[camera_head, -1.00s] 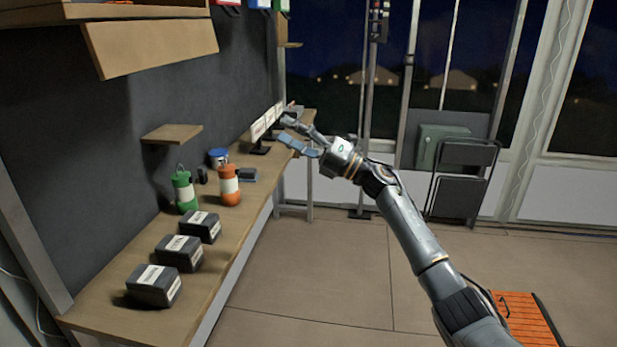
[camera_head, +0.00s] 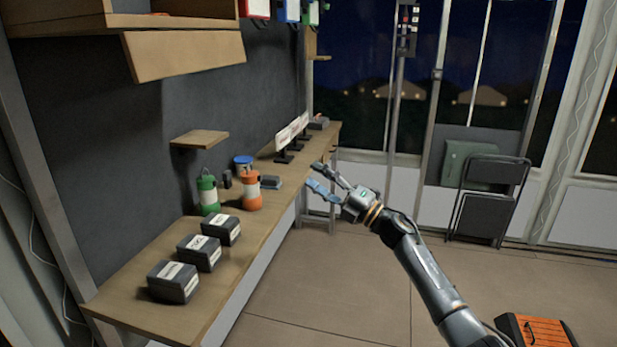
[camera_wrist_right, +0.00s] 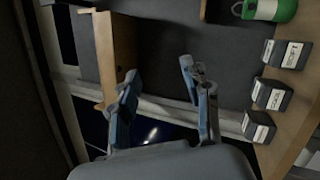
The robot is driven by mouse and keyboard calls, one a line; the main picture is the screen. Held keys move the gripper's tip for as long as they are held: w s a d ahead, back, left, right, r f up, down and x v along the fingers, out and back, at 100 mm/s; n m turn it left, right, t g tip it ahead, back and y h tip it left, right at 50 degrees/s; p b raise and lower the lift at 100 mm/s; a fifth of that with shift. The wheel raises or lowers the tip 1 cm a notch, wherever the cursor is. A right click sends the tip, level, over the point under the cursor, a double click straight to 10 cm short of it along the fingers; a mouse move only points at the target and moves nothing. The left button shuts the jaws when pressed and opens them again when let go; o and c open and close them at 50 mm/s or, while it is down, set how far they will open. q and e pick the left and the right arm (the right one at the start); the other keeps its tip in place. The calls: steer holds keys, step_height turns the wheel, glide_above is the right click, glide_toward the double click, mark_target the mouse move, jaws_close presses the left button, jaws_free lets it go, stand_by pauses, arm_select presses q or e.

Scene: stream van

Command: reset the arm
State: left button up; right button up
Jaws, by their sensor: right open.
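My right gripper (camera_head: 322,182) is open and empty in the head view. It is in the air just right of the bench's far part, apart from the things on it. In the right wrist view, the two fingers of my right gripper (camera_wrist_right: 160,88) stand wide apart with nothing between them. My left gripper is not in view.
The wooden bench (camera_head: 130,309) along the left wall holds several dark labelled boxes (camera_head: 174,282), a green canister (camera_head: 208,195), an orange canister (camera_head: 252,190) and small signs (camera_head: 290,135). A folding chair (camera_head: 487,200) and orange case (camera_head: 537,331) stand right. The middle floor is clear.

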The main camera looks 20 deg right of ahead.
steer(key=shift+f, duration=0.1)
steer(key=s+d+f+m+g+h, duration=0.1)
steer(key=s+f+m+h, duration=0.3)
steer(key=f, duration=1)
steer(key=s+f+m+h, duration=0.1)
steer(key=f+m+h, duration=0.2)
steer(key=f+m, duration=0.75)
steer(key=s+d+f+m+g+h, duration=0.1)
steer(key=s+f+h, duration=0.25)
steer(key=f, duration=1.35)
steer(key=s+a+f+m+g+h, duration=0.25)
steer(key=s+f+m+g, duration=0.25)
steer(key=s+f, duration=1.25)
steer(key=s+a+f+m+g, duration=0.1)
steer(key=s+f, duration=0.5)
steer(key=s, duration=0.6)
steer(key=s+a+f+m+g, duration=0.2)
steer(key=s+f+g, duration=0.3)
steer(key=s, duration=0.8)
steer(key=s+a+f+m+g, duration=0.2)
steer(key=s+f, duration=0.4)
steer(key=s, duration=0.7)
steer(key=shift+s+a+f+g, duration=0.15)
steer(key=shift+a+f+g, duration=0.25)
steer(key=shift+a+g, duration=0.6)
